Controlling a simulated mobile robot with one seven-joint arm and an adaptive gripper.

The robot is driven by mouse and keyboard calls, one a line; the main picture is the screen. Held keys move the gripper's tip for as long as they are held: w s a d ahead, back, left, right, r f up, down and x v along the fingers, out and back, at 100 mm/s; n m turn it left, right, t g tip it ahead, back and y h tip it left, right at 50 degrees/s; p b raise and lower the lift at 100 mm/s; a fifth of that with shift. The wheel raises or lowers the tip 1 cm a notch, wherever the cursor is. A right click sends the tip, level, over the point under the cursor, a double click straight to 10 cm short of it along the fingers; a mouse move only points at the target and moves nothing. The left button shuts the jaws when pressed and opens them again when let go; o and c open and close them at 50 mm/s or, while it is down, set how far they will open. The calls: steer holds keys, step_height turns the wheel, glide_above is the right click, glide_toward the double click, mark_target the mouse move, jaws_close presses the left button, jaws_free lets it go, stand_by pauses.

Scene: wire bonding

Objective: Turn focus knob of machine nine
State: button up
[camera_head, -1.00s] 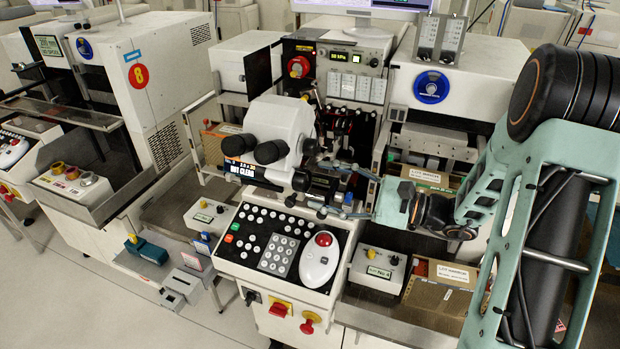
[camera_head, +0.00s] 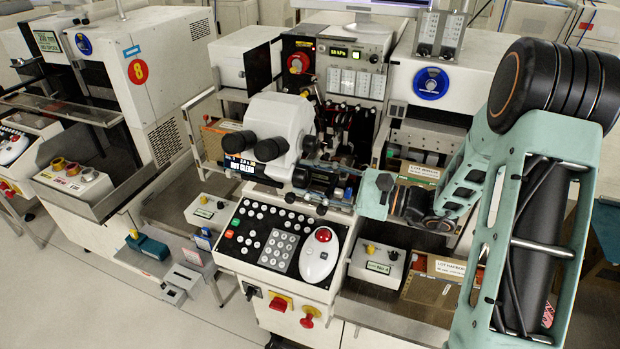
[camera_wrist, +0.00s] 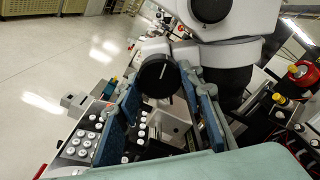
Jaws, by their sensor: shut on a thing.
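The microscope (camera_head: 280,128) stands on the middle machine, a white head with black eyepieces. Its black focus knob (camera_wrist: 159,75) shows in the wrist view as a round disc with a white line, between the tips of my gripper's two blue-padded fingers (camera_wrist: 163,83). In the head view my gripper (camera_head: 318,187) reaches in from the right, level with the knob (camera_head: 300,178) under the microscope. The fingers are shut on the knob's sides. A small dark display (camera_head: 240,166) with white text sits below the eyepieces; I cannot read it surely.
A keypad panel (camera_head: 259,236) with a red trackball (camera_head: 323,235) lies just below my gripper. A box with yellow and black knobs (camera_head: 378,259) and cardboard bins (camera_head: 428,300) sit to the right. Machine eight (camera_head: 165,80) stands at the left. Clear floor (camera_head: 75,295) lies at front left.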

steer(key=shift+m+p, duration=0.45)
steer(key=shift+m, duration=1.35)
steer(key=o, duration=1.2)
steer(key=shift+c, duration=0.2)
steer(key=v, duration=1.2)
